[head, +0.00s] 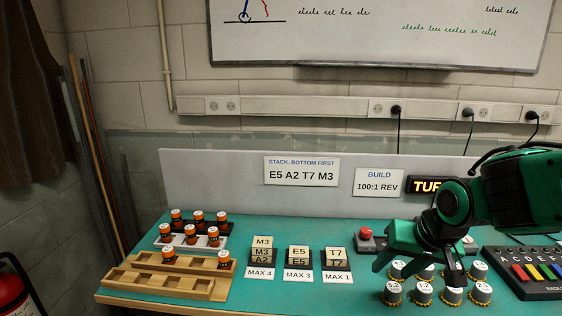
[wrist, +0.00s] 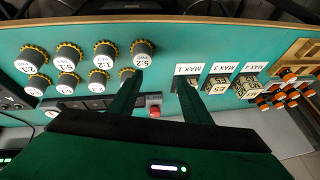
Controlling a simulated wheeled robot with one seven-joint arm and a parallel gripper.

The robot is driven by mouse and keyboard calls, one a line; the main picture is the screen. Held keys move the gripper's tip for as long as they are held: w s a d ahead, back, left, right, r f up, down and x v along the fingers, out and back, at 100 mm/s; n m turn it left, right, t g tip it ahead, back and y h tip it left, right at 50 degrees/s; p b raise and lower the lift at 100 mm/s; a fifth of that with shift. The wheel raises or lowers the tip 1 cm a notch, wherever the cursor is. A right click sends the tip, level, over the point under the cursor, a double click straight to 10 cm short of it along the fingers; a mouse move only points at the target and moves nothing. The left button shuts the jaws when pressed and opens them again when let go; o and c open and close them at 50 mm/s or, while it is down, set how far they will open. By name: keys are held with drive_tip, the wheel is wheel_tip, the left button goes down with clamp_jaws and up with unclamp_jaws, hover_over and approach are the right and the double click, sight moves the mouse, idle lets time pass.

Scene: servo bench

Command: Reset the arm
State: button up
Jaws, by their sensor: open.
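My green arm reaches in from the right in the head view. The other overlaps the MAX 1 stand (wrist: 190,80). My arm hides part of the lit sign (head: 427,185).
Stands of lettered blocks (head: 262,254) sit mid-bench. A wooden rack (head: 150,281) and orange-topped cylinders (head: 198,217) are at left. A red button (head: 366,232) stands behind my gripper; a panel with coloured keys (head: 530,272) is at right. A grey backboard (head: 225,180) closes the rear.

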drive_tip(key=s+d+m+g+h, duration=0.1)
drive_tip(key=s+d+m+g, duration=0.3)
drive_tip(key=s+d, duration=1.2)
drive_tip(key=s+g, duration=0.1)
drive_tip(key=s, duration=0.3)
drive_tip(key=shift+f, duration=0.3)
drive_tip(key=shift+d, duration=0.1)
